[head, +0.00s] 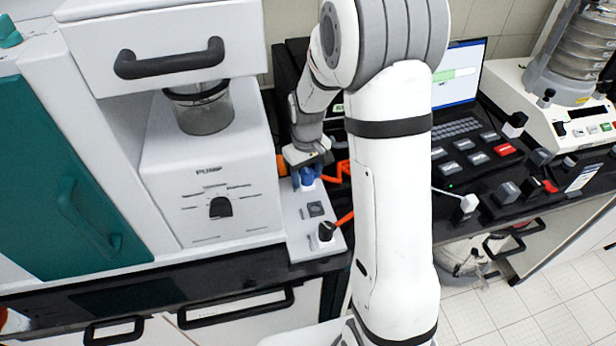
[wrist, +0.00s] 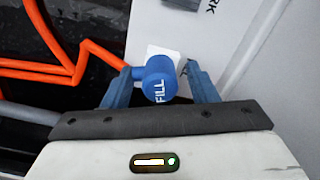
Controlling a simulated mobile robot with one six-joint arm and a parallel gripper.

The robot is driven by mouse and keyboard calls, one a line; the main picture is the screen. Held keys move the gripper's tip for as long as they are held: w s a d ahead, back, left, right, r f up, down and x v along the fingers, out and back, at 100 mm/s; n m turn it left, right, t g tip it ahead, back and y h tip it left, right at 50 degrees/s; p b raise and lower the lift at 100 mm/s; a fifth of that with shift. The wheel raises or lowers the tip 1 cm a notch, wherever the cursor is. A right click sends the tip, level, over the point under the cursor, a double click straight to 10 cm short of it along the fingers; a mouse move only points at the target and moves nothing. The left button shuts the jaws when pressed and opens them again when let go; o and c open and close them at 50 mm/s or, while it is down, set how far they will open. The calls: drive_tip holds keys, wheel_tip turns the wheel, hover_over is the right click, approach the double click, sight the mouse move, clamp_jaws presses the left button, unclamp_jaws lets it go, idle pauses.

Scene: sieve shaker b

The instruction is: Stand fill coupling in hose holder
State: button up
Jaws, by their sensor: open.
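The blue fill coupling (wrist: 158,80), marked FILL, stands on a white plate, with an orange hose (wrist: 82,62) running from its left side. My gripper (wrist: 159,73) is open, with one blue finger on each side of the coupling. I cannot tell whether either finger touches it. In the head view my gripper (head: 307,168) is over the coupling, a blue shape (head: 307,178) at the back of the white plate (head: 297,238).
A black coupling (head: 326,231) with an orange hose stands at the plate's front. The white pump unit (head: 232,180) is close on the left. A laptop (head: 460,80), small blocks and the sieve shaker (head: 580,50) are on the right.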

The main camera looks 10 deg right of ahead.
sight(307, 170)
clamp_jaws()
idle(0.6)
drive_tip(key=shift+r, duration=0.1)
drive_tip(key=shift+r+p, duration=1.9)
drive_tip(key=shift+r, duration=1.05)
drive_tip(key=shift+r+p, duration=0.9)
drive_tip(key=shift+r, duration=0.6)
